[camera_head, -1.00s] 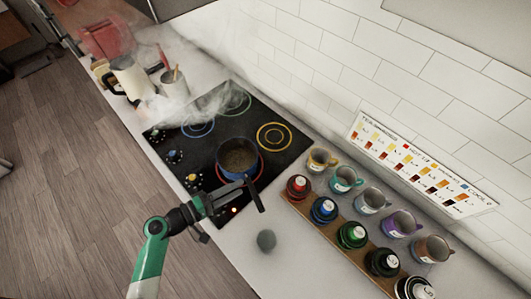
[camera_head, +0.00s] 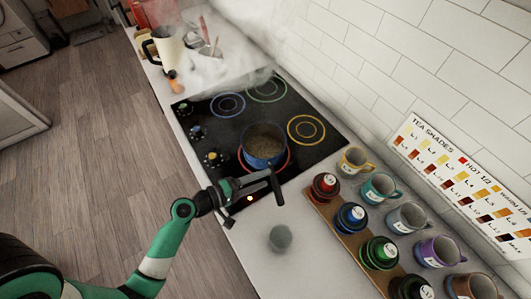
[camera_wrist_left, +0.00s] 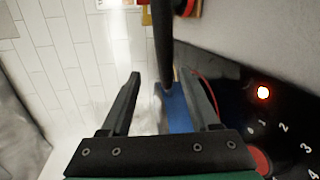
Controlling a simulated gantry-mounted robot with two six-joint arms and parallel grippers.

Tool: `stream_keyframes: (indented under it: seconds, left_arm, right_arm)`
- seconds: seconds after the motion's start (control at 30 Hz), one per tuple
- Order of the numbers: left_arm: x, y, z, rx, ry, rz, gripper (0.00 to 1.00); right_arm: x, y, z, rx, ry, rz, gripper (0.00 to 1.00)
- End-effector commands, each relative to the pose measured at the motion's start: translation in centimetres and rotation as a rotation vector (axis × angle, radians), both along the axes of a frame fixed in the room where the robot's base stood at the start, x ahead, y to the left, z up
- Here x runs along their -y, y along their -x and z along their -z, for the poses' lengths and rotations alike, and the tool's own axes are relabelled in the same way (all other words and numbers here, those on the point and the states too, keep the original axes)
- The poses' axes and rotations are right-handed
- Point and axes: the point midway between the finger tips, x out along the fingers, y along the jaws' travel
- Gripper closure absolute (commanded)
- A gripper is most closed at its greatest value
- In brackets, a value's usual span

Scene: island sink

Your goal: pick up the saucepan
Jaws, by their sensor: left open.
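The blue saucepan (camera_head: 262,158) stands on the red-ringed burner of the black cooktop, with brown contents inside. Its dark handle (camera_head: 278,190) points toward the front counter. My left gripper (camera_head: 252,186) is open beside the handle, near the pan's front side. In the left wrist view, the open jaws (camera_wrist_left: 168,92) show on either side of the line of the handle (camera_wrist_left: 164,45), with the blue pan side (camera_wrist_left: 178,108) beyond them. I cannot tell whether a finger touches the handle. My right gripper is not in view.
Several coloured mugs (camera_head: 378,188) and lidded jars on a wooden rack (camera_head: 352,240) stand to the right. A grey round object (camera_head: 280,237) lies on the front counter. A cream pitcher (camera_head: 168,52) stands at the back left amid steam. The white tiled wall (camera_head: 400,60) bounds the far side.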

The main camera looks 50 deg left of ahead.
Motion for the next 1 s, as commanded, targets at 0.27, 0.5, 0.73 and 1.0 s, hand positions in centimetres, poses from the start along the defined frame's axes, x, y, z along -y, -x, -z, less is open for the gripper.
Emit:
stream_keyframes:
  seconds: [0.27, 0.5, 0.73, 1.0]
  left_arm:
    - [-0.1, -2.4, 1.4, 0.000, -0.002, 0.004, 0.38]
    - [0.1, -4.9, 2.0, -0.001, -0.001, 0.001, 0.38]
    - [0.1, -4.9, 2.0, -0.001, -0.001, -0.001, 0.49]
    - [0.1, -4.9, 2.0, -0.001, -0.001, 0.000, 0.97]
  right_arm:
    - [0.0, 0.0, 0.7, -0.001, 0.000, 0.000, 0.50]
    - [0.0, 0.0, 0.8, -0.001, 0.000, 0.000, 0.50]
    - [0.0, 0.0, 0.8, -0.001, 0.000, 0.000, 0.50]
    - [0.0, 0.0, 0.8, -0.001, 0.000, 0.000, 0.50]
